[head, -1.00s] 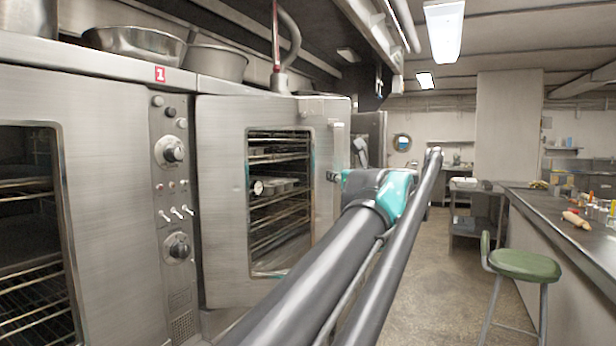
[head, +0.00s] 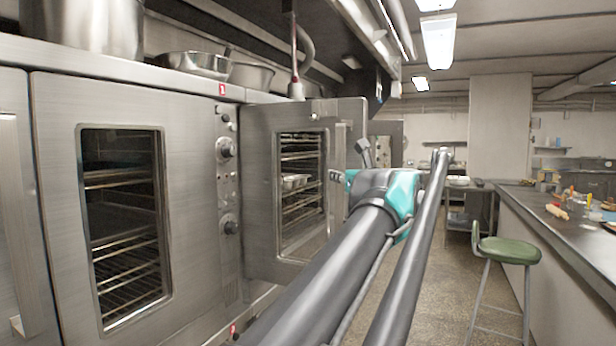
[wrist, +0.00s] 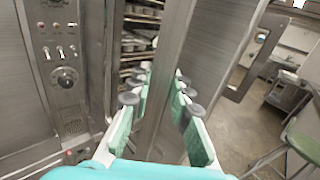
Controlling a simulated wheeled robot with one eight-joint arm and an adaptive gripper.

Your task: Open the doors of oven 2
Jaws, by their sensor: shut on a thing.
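The steel oven door (head: 261,190) beyond the oven marked 1 stands swung out from the oven front, and racks show through its window. No number 2 is readable. My gripper (head: 340,178) is at this door's outer edge in the head view, small and partly hidden by my arm. In the wrist view, my gripper's teal fingers (wrist: 162,112) lie on both sides of a steel door edge (wrist: 172,70) and are shut on it. To the left, racks with tins (wrist: 139,42) show through an opening. To the right is another steel panel with a dark handle (wrist: 255,62).
The oven marked 1 (head: 60,130) stands at the left with its door shut. A control panel with knobs (head: 227,149) is beside it. A green stool (head: 506,250) and a long counter (head: 545,215) stand at the right. The aisle floor (head: 415,270) between is clear.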

